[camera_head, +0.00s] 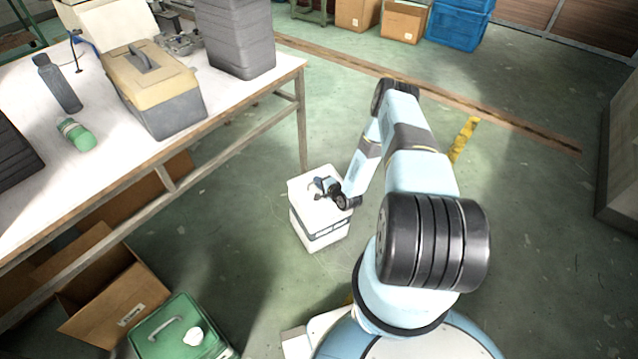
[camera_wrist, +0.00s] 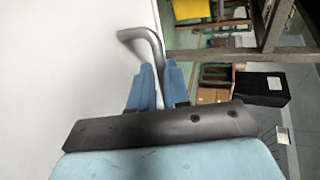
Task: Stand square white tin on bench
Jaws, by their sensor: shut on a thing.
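The square white tin (camera_head: 318,234) with a dark label band is upright in front of the bench, low near the floor in the head view. I cannot tell whether its base touches the floor. My gripper (camera_head: 325,186) is at its top, shut on its handle. In the wrist view the grey bent handle (camera_wrist: 140,35) runs down between the blue fingers of my gripper (camera_wrist: 159,75), and the tin's white face (camera_wrist: 60,60) fills the left side. The bench (camera_head: 120,157) has a pale top and stands at the left, higher than the tin.
On the bench are a beige and grey toolbox (camera_head: 152,85), a dark grey stack (camera_head: 238,38), a grey bottle (camera_head: 58,84) and a green canister (camera_head: 77,135). A cardboard box (camera_head: 115,305) and a green case (camera_head: 178,330) lie low at left. The bench's front top is partly clear.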

